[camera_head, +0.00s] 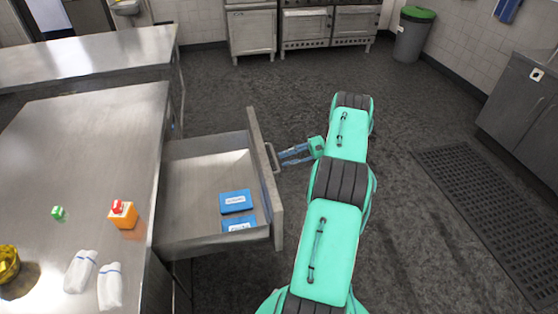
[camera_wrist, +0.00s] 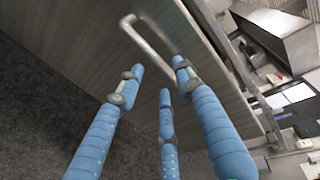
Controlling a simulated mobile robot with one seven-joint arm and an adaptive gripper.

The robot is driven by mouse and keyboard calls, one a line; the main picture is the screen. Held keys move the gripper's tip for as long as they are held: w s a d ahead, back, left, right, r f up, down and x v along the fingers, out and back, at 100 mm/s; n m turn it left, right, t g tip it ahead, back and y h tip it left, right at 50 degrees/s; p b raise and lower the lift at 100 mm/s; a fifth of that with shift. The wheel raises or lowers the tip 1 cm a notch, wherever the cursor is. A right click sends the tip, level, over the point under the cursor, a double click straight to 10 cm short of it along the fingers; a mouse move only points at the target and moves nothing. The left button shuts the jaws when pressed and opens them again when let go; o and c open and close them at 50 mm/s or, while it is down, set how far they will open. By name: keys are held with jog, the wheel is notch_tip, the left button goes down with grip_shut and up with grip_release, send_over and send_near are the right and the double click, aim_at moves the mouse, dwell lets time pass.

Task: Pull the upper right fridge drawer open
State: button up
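The fridge drawer (camera_head: 190,170) stands pulled well out from the steel counter in the head view. Two blue packs (camera_head: 236,201) lie inside it. Its front panel (camera_head: 264,170) carries a bar handle (camera_head: 273,158), which also shows in the wrist view (camera_wrist: 152,38). My gripper (camera_head: 283,156) is at the outer side of this handle. In the wrist view its blue fingers (camera_wrist: 160,72) are spread apart, with the handle just beyond the fingertips. Nothing is clearly held between them. Whether a fingertip touches the handle I cannot tell.
The steel counter (camera_head: 80,140) holds an orange container (camera_head: 123,214), a small green cube (camera_head: 58,212), white cloths (camera_head: 80,271) and a yellow bowl (camera_head: 8,262). A floor mat (camera_head: 485,205) and a steel cabinet (camera_head: 520,110) are at right. The dark floor (camera_head: 250,80) behind is clear.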

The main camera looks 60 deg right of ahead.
jog(key=v, duration=0.6)
jog(key=shift+s+d, duration=0.25)
jog(key=shift+d, duration=0.1)
dwell(0.4)
